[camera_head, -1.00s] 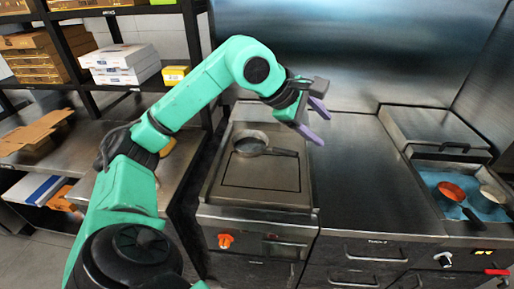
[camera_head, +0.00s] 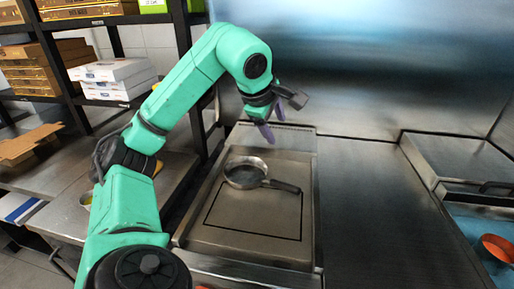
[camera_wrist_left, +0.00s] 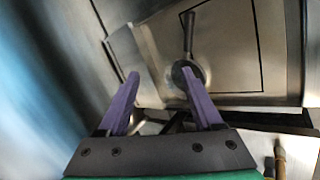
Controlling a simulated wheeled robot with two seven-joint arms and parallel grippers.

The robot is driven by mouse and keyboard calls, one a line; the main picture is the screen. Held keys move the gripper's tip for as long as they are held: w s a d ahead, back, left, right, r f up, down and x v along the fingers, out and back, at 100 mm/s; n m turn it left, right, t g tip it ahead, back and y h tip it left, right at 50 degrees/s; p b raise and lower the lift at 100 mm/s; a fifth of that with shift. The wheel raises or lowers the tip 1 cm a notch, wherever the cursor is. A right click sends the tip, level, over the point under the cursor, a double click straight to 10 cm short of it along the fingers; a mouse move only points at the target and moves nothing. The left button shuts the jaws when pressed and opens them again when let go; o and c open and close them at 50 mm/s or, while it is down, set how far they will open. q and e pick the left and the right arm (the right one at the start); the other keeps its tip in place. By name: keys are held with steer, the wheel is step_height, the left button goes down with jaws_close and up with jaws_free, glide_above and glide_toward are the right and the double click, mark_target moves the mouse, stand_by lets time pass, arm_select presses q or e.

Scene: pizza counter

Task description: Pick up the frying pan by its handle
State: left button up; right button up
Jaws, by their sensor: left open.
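The frying pan (camera_head: 246,172) is a small round metal pan with a dark handle (camera_head: 284,187) pointing right. It sits on the flat steel cooktop (camera_head: 240,235). In the left wrist view the pan (camera_wrist_left: 187,70) shows beyond the fingertips, partly hidden by the right-hand finger, with its handle (camera_wrist_left: 187,32) pointing up the picture. My left gripper (camera_head: 268,122) is open and empty, with purple fingers, above and behind the pan and apart from it. It also shows in the left wrist view (camera_wrist_left: 160,88). My right gripper is not in view.
A steel counter (camera_head: 375,215) right of the cooktop is clear. A sink-like bay with a blue bottom holds an orange pan (camera_head: 497,247) at the far right. Shelves with white boxes (camera_head: 112,70) and brown boxes (camera_head: 45,68) stand at the left.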

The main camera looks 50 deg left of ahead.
arm_select(q)
step_height(320, 180, down, 5)
steer(key=b, duration=1.4)
glide_toward(281, 184)
steer(key=x, duration=1.1)
steer(key=shift+w+f+b, duration=0.15)
steer(key=shift+f+b, duration=0.25)
steer(key=shift+r, duration=0.1)
jaws_close()
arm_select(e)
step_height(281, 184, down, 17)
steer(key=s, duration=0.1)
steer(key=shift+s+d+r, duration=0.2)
